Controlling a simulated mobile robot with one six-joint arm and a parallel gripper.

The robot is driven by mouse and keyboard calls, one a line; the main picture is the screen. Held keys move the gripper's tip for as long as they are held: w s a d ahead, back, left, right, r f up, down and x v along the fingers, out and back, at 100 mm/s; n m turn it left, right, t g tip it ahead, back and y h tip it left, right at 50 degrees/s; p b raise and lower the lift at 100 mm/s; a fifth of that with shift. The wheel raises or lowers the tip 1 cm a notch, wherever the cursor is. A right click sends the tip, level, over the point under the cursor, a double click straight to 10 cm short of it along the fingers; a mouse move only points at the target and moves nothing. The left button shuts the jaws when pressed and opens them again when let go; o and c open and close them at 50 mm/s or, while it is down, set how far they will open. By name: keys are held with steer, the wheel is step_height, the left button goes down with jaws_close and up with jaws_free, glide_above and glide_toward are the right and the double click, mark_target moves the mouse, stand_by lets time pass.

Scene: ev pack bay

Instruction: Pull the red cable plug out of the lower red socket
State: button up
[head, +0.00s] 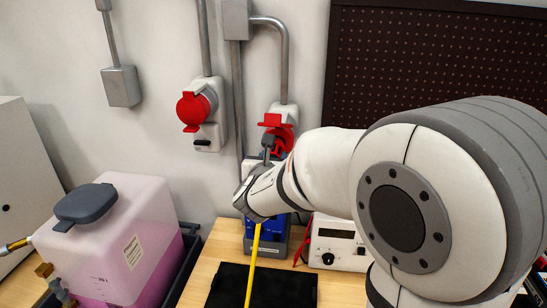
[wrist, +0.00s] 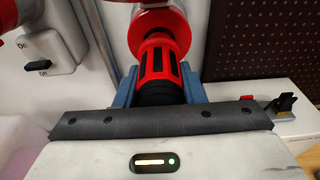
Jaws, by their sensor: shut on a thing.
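The lower red socket (head: 278,122) is on the wall left of the dark perforated panel, with its red lid raised. The red cable plug (wrist: 157,60), ribbed with dark slots and a black rear part, fills the middle of the wrist view. Its front end meets the round red socket (wrist: 150,20), with no clear gap visible. My gripper (wrist: 156,85) is shut on the plug, with a blue-grey finger on each side of its black part. In the head view my arm mostly hides the plug and the fingers.
Another red socket (head: 197,105) with a switch is on the wall to the left. Below stand a tank of pink liquid (head: 120,240), a blue device (head: 270,238) and a white meter (head: 335,245). A black mat (head: 285,288) lies on the wooden bench (head: 205,270).

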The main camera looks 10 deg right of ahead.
steer(key=shift+s+a, duration=0.1)
steer(key=shift+s, duration=0.25)
stand_by(0.3)
steer(key=shift+f+v, duration=0.2)
steer(key=shift+v, duration=0.95)
steer(key=shift+f+v, duration=0.15)
steer(key=shift+v, duration=1.05)
